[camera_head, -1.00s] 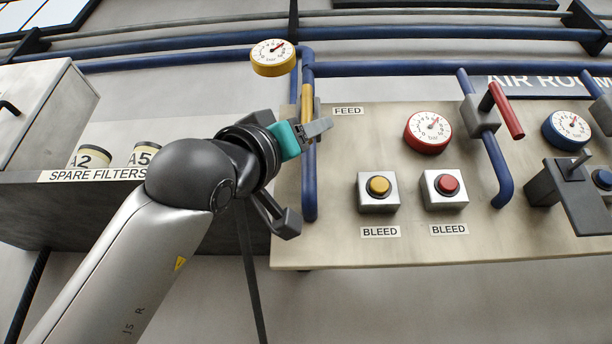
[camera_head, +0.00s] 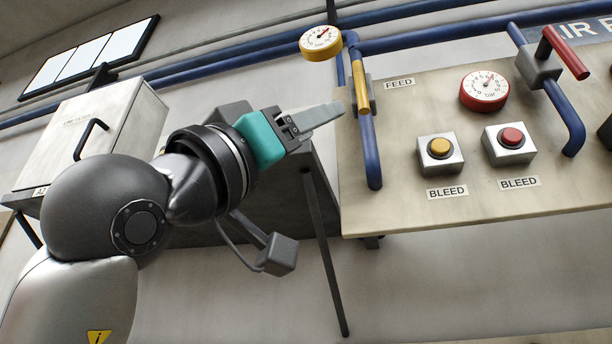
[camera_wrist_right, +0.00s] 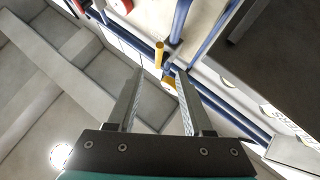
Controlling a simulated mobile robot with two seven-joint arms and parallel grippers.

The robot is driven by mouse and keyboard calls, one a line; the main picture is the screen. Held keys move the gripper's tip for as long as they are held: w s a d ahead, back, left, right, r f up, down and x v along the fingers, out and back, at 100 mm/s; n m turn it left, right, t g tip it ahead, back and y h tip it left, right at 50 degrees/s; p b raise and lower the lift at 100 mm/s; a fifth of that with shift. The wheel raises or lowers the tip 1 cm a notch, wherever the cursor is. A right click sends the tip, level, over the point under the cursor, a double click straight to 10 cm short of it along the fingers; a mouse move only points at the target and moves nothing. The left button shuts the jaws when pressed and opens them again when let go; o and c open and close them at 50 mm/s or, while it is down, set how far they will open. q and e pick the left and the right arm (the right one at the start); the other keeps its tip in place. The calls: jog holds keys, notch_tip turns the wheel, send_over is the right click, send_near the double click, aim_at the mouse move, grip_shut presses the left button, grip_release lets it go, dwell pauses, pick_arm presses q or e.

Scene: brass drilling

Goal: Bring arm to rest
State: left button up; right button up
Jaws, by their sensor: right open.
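My right gripper (camera_head: 322,117), with a teal body and grey fingers, is in front of the wall at the left edge of the valve panel (camera_head: 420,200). It is empty. Its fingertips point right, towards the yellow valve handle (camera_head: 361,88) on the blue FEED pipe, and appear just left of it. In the right wrist view my right gripper (camera_wrist_right: 160,78) has its two fingers spread apart. The yellow handle (camera_wrist_right: 159,54) shows between and beyond the fingertips, with nothing gripped. My left gripper is in neither view.
A yellow gauge (camera_head: 320,42) sits above the handle. The panel carries a red gauge (camera_head: 484,89), a yellow button (camera_head: 440,147), a red button (camera_head: 511,137) and a red-handled valve (camera_head: 565,52). A pale cabinet (camera_head: 110,120) stands behind my arm. Free space lies below the panel.

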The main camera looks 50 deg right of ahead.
jog(key=shift+a+f, duration=0.35)
jog(key=shift+f, duration=0.05)
jog(key=shift+w, duration=0.1)
